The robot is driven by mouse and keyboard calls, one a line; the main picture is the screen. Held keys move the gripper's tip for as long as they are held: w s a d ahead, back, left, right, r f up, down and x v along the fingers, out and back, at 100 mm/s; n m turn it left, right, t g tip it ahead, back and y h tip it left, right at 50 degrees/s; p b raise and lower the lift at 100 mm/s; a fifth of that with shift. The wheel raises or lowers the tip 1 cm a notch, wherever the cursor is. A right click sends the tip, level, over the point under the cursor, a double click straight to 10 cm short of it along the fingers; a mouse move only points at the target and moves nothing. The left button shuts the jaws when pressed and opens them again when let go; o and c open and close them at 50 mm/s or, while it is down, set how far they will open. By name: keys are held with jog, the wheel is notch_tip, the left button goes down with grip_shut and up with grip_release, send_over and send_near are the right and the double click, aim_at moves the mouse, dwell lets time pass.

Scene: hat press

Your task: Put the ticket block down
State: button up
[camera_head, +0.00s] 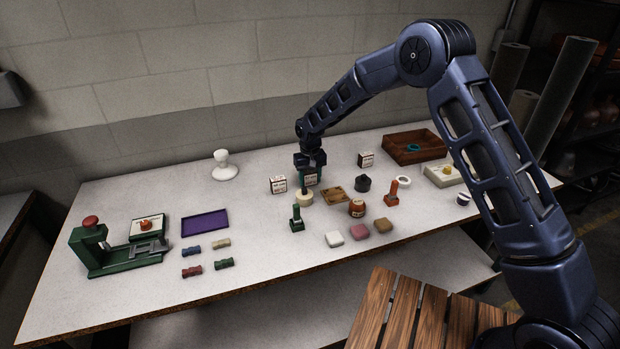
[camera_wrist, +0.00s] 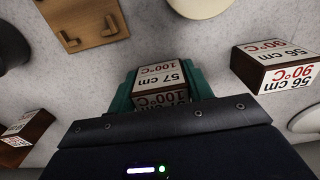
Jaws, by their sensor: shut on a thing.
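My gripper (camera_head: 310,169) points down over the right half of the table. Its green fingers are shut on a ticket block (camera_wrist: 162,84), which reads "57 cm 100°C" on its pale faces in the wrist view. The block shows only partly in the head view (camera_head: 310,179). I cannot tell whether its underside touches the table. A second block (camera_head: 277,185), marked "56 cm 90°C" in the wrist view (camera_wrist: 276,70), stands apart to the left. A third similar block (camera_head: 366,159) stands to the right, further back; its label is hard to read.
Close in front of my gripper are a cream round piece (camera_head: 304,198) and a wooden plate with brackets (camera_head: 333,195). A dark round pot (camera_head: 363,184) and a green stamp-like tool (camera_head: 296,220) stand near. The table (camera_head: 130,195) is clear around the white stand (camera_head: 224,172).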

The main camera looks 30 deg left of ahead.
aim_at(310, 172)
jog(key=shift+f, duration=0.1)
jog(key=o, duration=1)
jog(key=shift+c, duration=0.2)
notch_tip(310, 172, up, 12)
jog(key=shift+r, duration=0.15)
